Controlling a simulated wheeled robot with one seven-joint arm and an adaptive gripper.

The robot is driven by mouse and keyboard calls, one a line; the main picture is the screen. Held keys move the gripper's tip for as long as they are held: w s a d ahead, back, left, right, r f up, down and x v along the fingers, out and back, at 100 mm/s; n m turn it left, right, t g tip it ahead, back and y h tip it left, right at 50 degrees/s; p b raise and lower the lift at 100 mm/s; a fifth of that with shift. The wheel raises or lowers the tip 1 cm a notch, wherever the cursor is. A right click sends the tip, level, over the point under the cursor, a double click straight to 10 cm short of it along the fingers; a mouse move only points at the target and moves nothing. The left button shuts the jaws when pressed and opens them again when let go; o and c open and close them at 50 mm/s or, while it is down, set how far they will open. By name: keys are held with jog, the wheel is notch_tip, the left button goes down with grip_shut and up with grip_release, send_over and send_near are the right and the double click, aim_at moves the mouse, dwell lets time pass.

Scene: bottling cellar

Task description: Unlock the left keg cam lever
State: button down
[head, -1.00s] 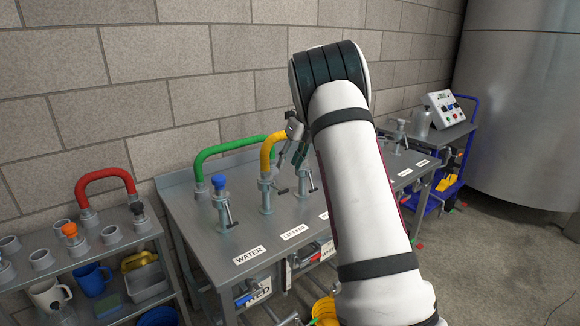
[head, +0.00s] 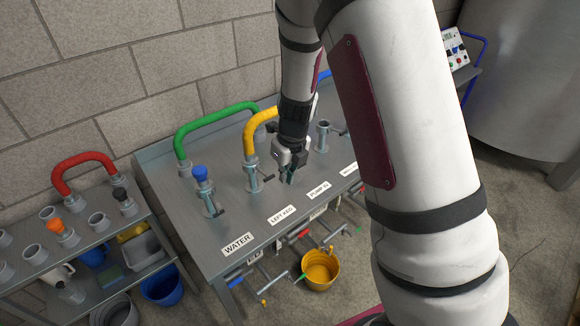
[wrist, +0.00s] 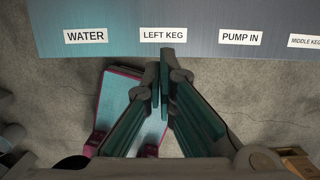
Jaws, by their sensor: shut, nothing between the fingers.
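The left keg fitting (head: 252,174) is a grey upright post on the metal bench, with the yellow hose (head: 259,124) joined to its top. Its small dark cam lever (head: 266,178) sticks out to the right. My gripper (head: 290,179) points down just right of this fitting, apart from the lever as far as I can see. In the wrist view my fingers (wrist: 165,75) meet at the tips, with nothing between them. They appear just below the LEFT KEG label (wrist: 163,35). The fitting and lever are out of the wrist view.
The WATER fitting with a blue cap (head: 201,175) and the green hose (head: 210,122) stand to the left. Another fitting (head: 322,135) stands to the right, close to my gripper. A yellow bucket (head: 320,268) is below the bench. A shelf with a red hose (head: 85,162) is at left.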

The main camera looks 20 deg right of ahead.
notch_tip(320, 180, down, 10)
jog(key=w, duration=0.2)
jog(key=shift+w+a+r+p, duration=0.35)
jog(key=shift+w+r, duration=0.2)
jog(key=shift+w, duration=0.25)
jog(key=shift+w+a+r+p, duration=0.2)
jog(key=shift+w+a+r, duration=0.25)
jog(key=shift+w, duration=0.3)
jog(key=shift+r, duration=0.1)
